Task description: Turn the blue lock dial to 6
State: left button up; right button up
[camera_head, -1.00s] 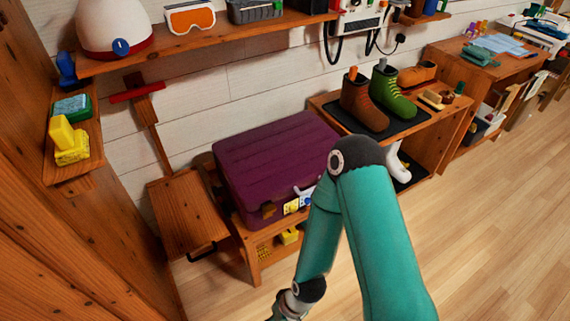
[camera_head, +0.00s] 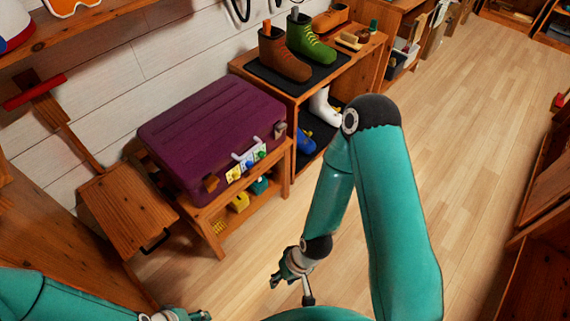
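A purple suitcase (camera_head: 205,135) lies on a low wooden bench by the wall. Its front edge carries a row of small lock dials on yellow, pale and green plates. The blue lock dial (camera_head: 249,165) is the middle one, too small to read its setting. My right gripper (camera_head: 291,291) hangs in front of and below the suitcase, its fingers spread and empty, well apart from the dial. My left gripper (camera_head: 176,316) shows only partly at the bottom edge, so its fingers cannot be judged.
The wooden bench (camera_head: 283,172) holds small yellow and teal things underneath. A boot shelf (camera_head: 300,91) stands to the right, with boots on and in it. A wooden seat-like board (camera_head: 128,212) is at left. The wooden floor (camera_head: 455,150) is clear at right.

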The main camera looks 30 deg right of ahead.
aim_at(249, 165)
jog(key=z, duration=0.65)
jog(key=i, duration=0.65)
jog(key=u, duration=0.15)
